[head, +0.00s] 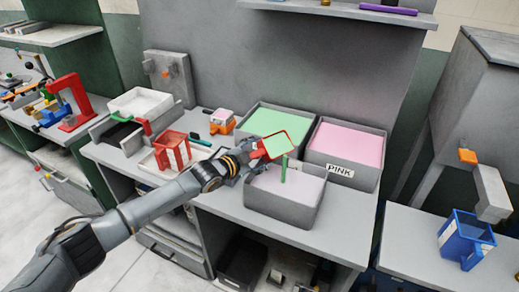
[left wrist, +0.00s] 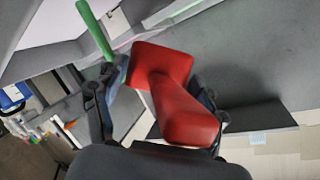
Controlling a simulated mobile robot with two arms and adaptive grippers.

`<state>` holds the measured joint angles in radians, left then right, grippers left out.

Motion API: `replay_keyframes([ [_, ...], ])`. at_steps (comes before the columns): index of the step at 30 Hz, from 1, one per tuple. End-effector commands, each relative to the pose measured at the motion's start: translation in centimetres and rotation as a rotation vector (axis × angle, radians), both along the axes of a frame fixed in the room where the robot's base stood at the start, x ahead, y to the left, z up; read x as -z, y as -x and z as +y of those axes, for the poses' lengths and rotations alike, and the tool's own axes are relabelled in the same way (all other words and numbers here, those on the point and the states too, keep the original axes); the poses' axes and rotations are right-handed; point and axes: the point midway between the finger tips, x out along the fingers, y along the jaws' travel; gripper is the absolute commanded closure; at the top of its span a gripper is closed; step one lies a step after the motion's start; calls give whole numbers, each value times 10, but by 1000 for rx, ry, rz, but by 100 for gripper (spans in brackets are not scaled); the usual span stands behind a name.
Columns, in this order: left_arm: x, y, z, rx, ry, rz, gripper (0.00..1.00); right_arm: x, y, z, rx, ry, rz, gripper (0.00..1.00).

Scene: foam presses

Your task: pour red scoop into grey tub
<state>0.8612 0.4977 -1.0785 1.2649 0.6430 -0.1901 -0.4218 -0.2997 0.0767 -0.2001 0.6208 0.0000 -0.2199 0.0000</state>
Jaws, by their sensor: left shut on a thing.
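My left gripper (head: 256,160) is shut on the red scoop (head: 278,144). The scoop is tilted above the front grey tub (head: 282,212), and green material shows inside its rim. A narrow green column (head: 284,169) stands between the scoop and the pale pinkish contents of that tub; I cannot tell whether it is falling material or a rod. In the left wrist view, the scoop's red underside and handle (left wrist: 180,105) lie between my fingers, with the green column (left wrist: 95,28) beyond. My right gripper is out of view.
Behind the tub are a bin of green material (head: 268,122) and a bin labelled PINK (head: 347,140). To the left stand a red frame (head: 172,148) and a white tray (head: 140,103). A blue container (head: 466,238) stands on the right bench. Little bench is free around the tub.

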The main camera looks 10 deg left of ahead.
Motion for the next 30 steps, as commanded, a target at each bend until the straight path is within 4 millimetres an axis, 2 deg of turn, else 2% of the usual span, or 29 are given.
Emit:
replay_keyframes([
  [9,4,2,-3,0,-138,-168,89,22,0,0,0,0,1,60],
  [30,6,6,-6,1,-291,-346,89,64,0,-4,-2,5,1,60],
])
